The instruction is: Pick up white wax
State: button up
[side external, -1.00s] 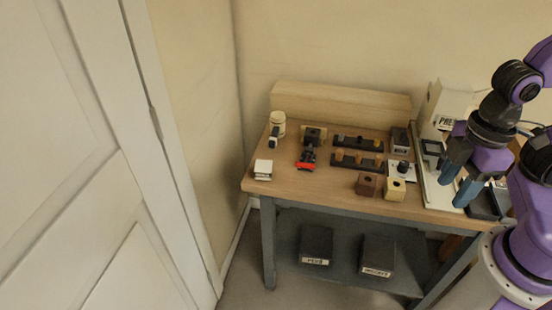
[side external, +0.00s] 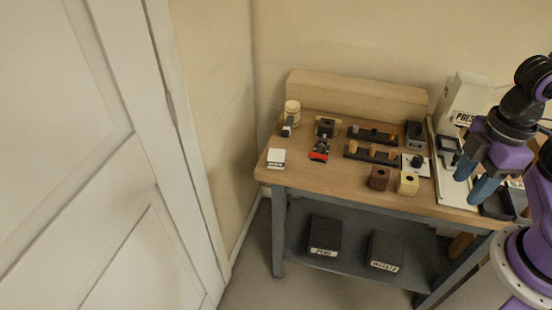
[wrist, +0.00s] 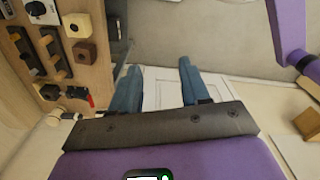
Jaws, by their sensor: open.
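A small white block with a dark label (side external: 276,158) sits at the front left corner of the wooden bench top (side external: 335,182). It looks like the white wax, but the label is too small to read. A cream jar (side external: 292,108) stands at the back left with a dark-and-white item against it. My gripper (side external: 469,188) is open and empty above the right end of the bench, far from the white block. In the wrist view, my fingers (wrist: 159,66) are spread with nothing between them. A small white item (wrist: 60,113) shows at the left there.
A red-and-black tool (side external: 319,152), dark racks with pegs (side external: 371,154), a brown block (side external: 379,178) and a yellow block (side external: 408,183) stand between. A white press unit (side external: 466,97) is at the right. Dark boxes (side external: 325,235) sit on the lower shelf. A white door (side external: 75,150) is at left.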

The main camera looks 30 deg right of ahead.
jog(key=o, duration=0.7)
jog(key=m, duration=0.2)
send_over(276, 154)
jog(key=d, duration=0.1)
notch_tip(276, 154, down, 6)
notch_tip(276, 154, down, 12)
jog(key=shift+r, duration=0.1)
jog(key=shift+s+a+f, duration=0.1)
jog(key=shift+a+f, duration=0.15)
jog(key=shift+f, duration=1.15)
jog(key=shift+a+f, duration=0.2)
jog(key=shift+f, duration=1.15)
